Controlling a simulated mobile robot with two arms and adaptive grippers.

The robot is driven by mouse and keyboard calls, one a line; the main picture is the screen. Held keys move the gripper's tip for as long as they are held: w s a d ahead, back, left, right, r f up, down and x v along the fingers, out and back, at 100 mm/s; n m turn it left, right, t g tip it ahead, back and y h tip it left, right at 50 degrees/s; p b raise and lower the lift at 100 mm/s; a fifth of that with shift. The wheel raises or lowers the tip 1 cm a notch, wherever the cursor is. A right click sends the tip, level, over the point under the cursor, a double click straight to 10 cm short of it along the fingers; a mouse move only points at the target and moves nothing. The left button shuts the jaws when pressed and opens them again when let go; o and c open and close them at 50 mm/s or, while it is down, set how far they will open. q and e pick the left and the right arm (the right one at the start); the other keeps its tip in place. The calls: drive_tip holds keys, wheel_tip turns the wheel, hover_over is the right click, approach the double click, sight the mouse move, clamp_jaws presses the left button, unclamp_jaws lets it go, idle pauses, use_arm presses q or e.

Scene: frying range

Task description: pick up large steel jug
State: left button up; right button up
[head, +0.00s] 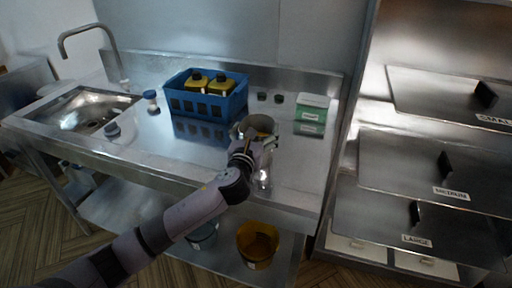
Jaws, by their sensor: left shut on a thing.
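The steel jug (258,122) is a round, shiny metal vessel with an open top, on or just above the steel counter, right of the blue crate. My left gripper (257,140) is shut on the near side of the jug. The gripper and wrist hide the jug's lower front, so I cannot tell whether its base touches the counter. My right gripper is not in view.
A blue crate (179,103) with yellow containers stands just left of the jug. Green-and-white boxes (312,104) stand to the right. A sink (88,112) is at left, labelled steel drawers (415,165) at right. A yellow bucket (257,242) sits below.

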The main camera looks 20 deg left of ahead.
use_arm(q)
drive_tip(key=c, duration=1.1)
drive_tip(key=shift+r, duration=0.15)
drive_tip(key=shift+r, duration=0.1)
